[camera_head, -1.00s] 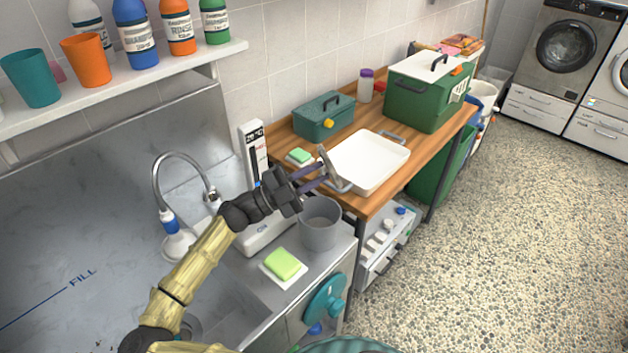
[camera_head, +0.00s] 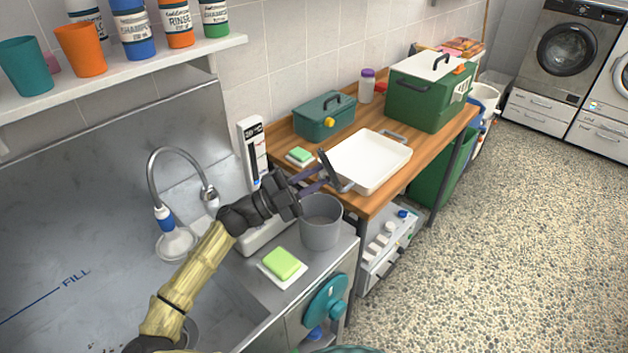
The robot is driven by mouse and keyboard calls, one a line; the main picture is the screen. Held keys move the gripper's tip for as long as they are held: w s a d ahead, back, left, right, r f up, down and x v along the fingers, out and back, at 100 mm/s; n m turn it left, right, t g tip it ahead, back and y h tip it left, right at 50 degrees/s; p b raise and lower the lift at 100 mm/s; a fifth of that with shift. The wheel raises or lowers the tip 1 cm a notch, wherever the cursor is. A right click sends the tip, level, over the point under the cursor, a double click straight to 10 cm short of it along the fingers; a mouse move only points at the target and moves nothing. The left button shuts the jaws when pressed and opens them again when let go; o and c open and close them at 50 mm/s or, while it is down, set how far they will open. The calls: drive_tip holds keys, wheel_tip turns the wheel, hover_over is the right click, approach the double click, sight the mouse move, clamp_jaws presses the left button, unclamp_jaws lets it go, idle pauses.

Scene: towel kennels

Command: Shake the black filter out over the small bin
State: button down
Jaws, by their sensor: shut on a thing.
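My gripper (camera_head: 321,178) is shut on a thin dark grey piece, seen nearly edge-on, which I take to be the black filter (camera_head: 329,168). The filter is tilted, in front of the near left end of the white tray in this view. The small bin (camera_head: 320,226) is a grey open-topped bucket on the steel counter, just below my gripper. The filter is above the bin's height and toward its far right rim. I cannot tell whether it is directly over the opening. The bin's floor is hidden.
The white tray (camera_head: 382,176) lies on the wooden table beyond the bin. The tap (camera_head: 158,175) is left of my arm. A teal toolbox (camera_head: 324,120) stands farther back.

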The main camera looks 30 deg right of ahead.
wheel_tip(320, 180, up, 2)
drive_tip(key=shift+r, duration=0.2)
wheel_tip(320, 180, down, 3)
drive_tip(key=b, duration=0.3)
drive_tip(key=shift+b, duration=0.3)
drive_tip(key=shift+r, duration=0.1)
wheel_tip(320, 180, up, 3)
drive_tip(key=shift+f, duration=0.1)
drive_tip(key=shift+f, duration=0.1)
